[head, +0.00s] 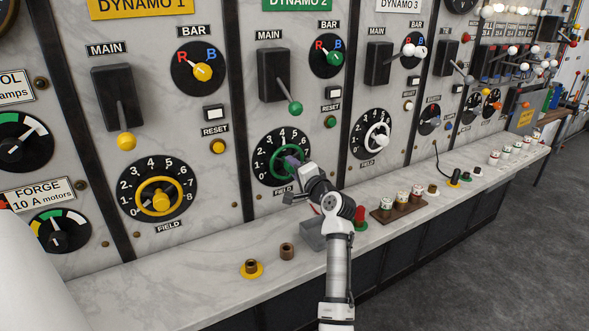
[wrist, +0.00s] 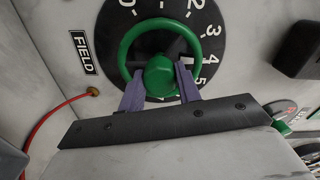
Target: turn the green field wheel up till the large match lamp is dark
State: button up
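The green field wheel (head: 267,168) sits on a round black numbered dial in the middle panel, under the DYNAMO 2 label. It also shows in the wrist view (wrist: 128,48), with a white mark beside the hub on the side of the 4 and 5. My gripper (head: 294,163) is at this wheel. In the wrist view its two purple fingers (wrist: 160,85) lie on either side of the green hub and look closed on it.
A yellow field wheel (head: 158,196) is to the left and a white one (head: 377,136) to the right. A green-knobbed main lever (head: 294,107) hangs above. The marble ledge (head: 215,296) below carries brown sockets (head: 287,251) and other small fittings. A red cable (wrist: 45,122) runs nearby.

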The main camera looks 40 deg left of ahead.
jog(key=o, duration=0.4)
jog(key=shift+o, duration=0.2)
jog(key=b+v, duration=0.4)
jog(key=v, duration=1)
jog(key=shift+a, duration=0.1)
dwell(0.9)
